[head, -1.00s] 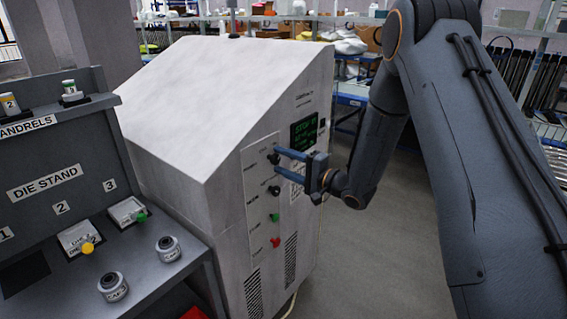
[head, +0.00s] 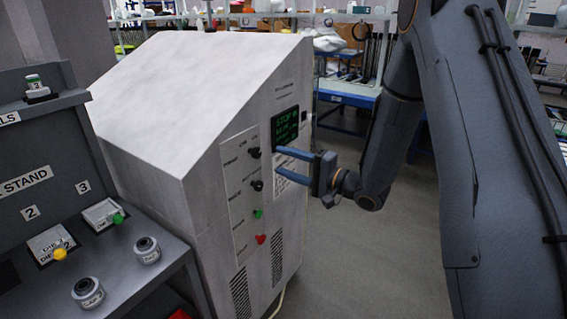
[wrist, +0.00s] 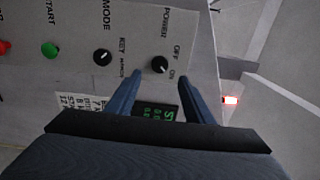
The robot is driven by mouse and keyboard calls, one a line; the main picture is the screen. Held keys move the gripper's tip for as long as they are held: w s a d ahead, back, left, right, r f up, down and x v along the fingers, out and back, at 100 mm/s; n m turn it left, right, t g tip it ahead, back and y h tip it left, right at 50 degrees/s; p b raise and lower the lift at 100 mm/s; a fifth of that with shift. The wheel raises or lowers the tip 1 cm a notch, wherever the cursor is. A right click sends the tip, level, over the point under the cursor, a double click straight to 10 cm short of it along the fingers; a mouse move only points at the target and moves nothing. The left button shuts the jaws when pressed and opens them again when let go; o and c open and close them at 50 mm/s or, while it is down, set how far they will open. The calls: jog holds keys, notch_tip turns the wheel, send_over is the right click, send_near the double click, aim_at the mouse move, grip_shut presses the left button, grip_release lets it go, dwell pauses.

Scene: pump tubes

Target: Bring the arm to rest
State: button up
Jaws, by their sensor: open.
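My gripper (head: 296,166) is open and empty in front of the grey machine cabinet (head: 222,100), with blue fingers reaching toward its front panel. In the head view the fingertips are to the right of the control knobs, near the green-lit screen (head: 285,127). In the wrist view my gripper (wrist: 160,88) has its two fingers apart, with the power knob (wrist: 160,65) between and beyond the tips. The mode knob (wrist: 102,57) and the green start button (wrist: 50,49) are farther left. The fingers appear clear of the knobs.
The die stand (head: 50,215) is at the left, with a die (head: 147,250) and another die (head: 88,293) on its ledge. A red button (head: 261,239) is low on the panel. Open floor (head: 350,270) lies right of the cabinet; shelves (head: 345,90) stand behind.

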jog(key=w+d+f+n+h, duration=0.2)
jog(key=d+h, duration=0.4)
jog(key=h, duration=0.2)
jog(key=s+d+f+n+g+h+b, duration=0.1)
jog(key=s+d+f+n+g+h, duration=0.1)
jog(key=s+d+h, duration=0.45)
jog(key=s+f+n+g, duration=0.1)
jog(key=s+n+g, duration=0.2)
jog(key=s, duration=2)
jog(key=g, duration=0.4)
jog(key=shift+d+f+n+g+b, duration=0.2)
jog(key=shift+f+n+g+b, duration=0.1)
jog(key=shift+n+b, duration=0.1)
